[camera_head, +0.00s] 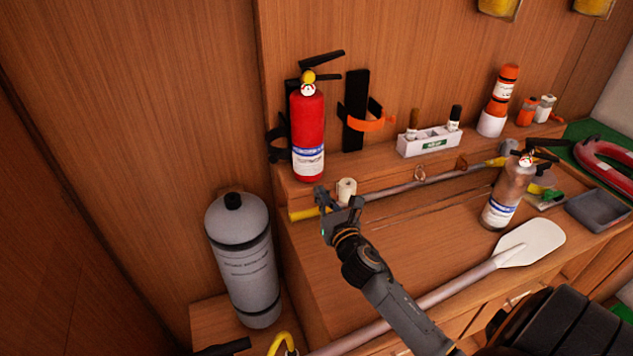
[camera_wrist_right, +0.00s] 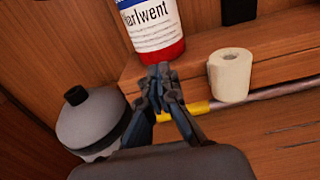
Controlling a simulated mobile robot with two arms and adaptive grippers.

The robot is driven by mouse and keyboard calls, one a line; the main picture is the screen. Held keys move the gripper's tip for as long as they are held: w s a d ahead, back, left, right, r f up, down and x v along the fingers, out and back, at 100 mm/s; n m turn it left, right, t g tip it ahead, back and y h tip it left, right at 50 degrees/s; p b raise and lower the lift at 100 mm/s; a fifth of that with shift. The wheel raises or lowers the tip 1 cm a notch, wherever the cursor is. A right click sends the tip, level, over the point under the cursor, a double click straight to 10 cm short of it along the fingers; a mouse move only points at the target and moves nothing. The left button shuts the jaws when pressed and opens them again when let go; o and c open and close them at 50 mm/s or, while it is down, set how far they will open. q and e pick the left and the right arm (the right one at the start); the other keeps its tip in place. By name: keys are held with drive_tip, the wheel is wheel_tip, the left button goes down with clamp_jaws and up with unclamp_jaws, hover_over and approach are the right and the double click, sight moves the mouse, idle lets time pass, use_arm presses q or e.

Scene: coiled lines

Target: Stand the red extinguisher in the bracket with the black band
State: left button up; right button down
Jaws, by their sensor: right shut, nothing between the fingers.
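The red extinguisher (camera_head: 309,125) stands upright on the raised back ledge, against the wall. Its lower part shows in the wrist view (camera_wrist_right: 152,28). The bracket with the black band (camera_head: 279,143) is directly behind it and mostly hidden; part of the band shows at its left side. I cannot tell whether the band goes around the front. My right gripper (camera_head: 340,203) is shut and empty, below and just in front of the extinguisher's base, apart from it in the head view. In the wrist view its fingertips (camera_wrist_right: 162,73) appear just below the base. My left gripper is not in view.
An empty bracket with an orange band (camera_head: 357,115) is to the right. A white roll (camera_head: 346,190) stands beside my right gripper. A grey cylinder (camera_head: 241,255) stands at left. A silver-brown extinguisher (camera_head: 508,190), a paddle (camera_head: 531,243) and a yellow-ended pole (camera_head: 398,187) occupy the counter.

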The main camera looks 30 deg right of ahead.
sight(314, 177)
drive_tip(key=x, duration=0.3)
drive_tip(key=shift+r+p, duration=0.1)
drive_tip(key=shift+p, duration=0.25)
drive_tip(key=shift+w, duration=0.3)
drive_tip(key=shift+x, duration=0.8)
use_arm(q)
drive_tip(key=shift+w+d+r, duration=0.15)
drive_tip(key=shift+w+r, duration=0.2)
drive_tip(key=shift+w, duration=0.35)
use_arm(e)
drive_tip(key=shift+s+d+r, duration=0.1)
drive_tip(key=shift+d+r, duration=0.1)
drive_tip(key=shift+r, duration=0.1)
